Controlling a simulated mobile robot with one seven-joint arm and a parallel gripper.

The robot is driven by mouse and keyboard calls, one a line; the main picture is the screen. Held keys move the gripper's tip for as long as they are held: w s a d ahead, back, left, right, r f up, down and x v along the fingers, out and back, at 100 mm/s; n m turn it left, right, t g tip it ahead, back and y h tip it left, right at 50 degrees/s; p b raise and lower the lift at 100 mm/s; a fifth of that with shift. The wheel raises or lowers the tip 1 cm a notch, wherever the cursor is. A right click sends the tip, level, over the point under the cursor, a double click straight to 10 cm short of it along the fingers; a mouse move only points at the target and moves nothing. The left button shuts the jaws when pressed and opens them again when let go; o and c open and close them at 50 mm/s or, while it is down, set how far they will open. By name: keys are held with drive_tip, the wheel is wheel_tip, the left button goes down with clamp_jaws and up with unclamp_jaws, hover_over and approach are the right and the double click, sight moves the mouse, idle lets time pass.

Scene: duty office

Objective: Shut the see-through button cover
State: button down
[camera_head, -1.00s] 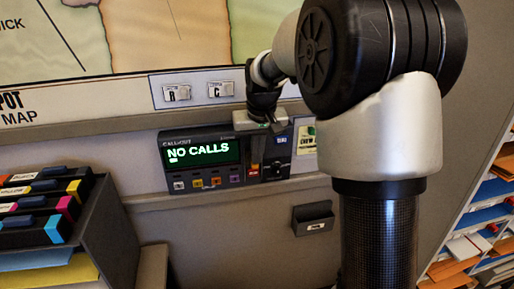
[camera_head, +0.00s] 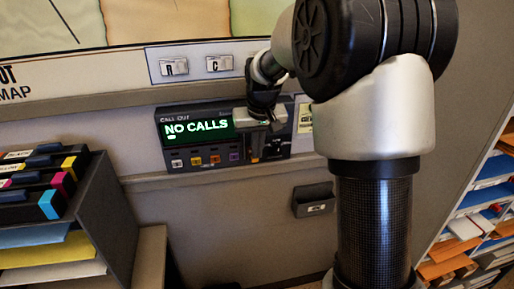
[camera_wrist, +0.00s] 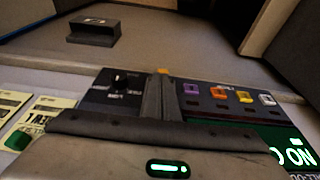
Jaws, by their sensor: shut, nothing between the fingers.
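The call-out console (camera_head: 216,159) is a dark wall unit with a green "NO CALLS" display (camera_head: 196,129). A row of coloured buttons shows under it, and also in the wrist view (camera_wrist: 218,92). My gripper (camera_head: 256,155) is shut and empty, in front of the console's right part. In the wrist view its fingers (camera_wrist: 169,84) point across the panel between a black knob (camera_wrist: 121,80) and the purple button (camera_wrist: 192,89). A small orange piece (camera_wrist: 163,71) shows just past the fingertips. I cannot make out the see-through cover; the fingers hide part of the panel. Contact is unclear.
A ledge (camera_head: 160,180) runs below the console. A small dark holder (camera_head: 313,199) is on the wall lower right. A rack of boxes (camera_head: 45,195) stands at left, paper shelves (camera_head: 485,215) at right. Two switches (camera_head: 197,66) sit above.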

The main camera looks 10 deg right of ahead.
drive_tip(key=shift+s+f, duration=0.1)
drive_tip(key=shift+f, duration=0.2)
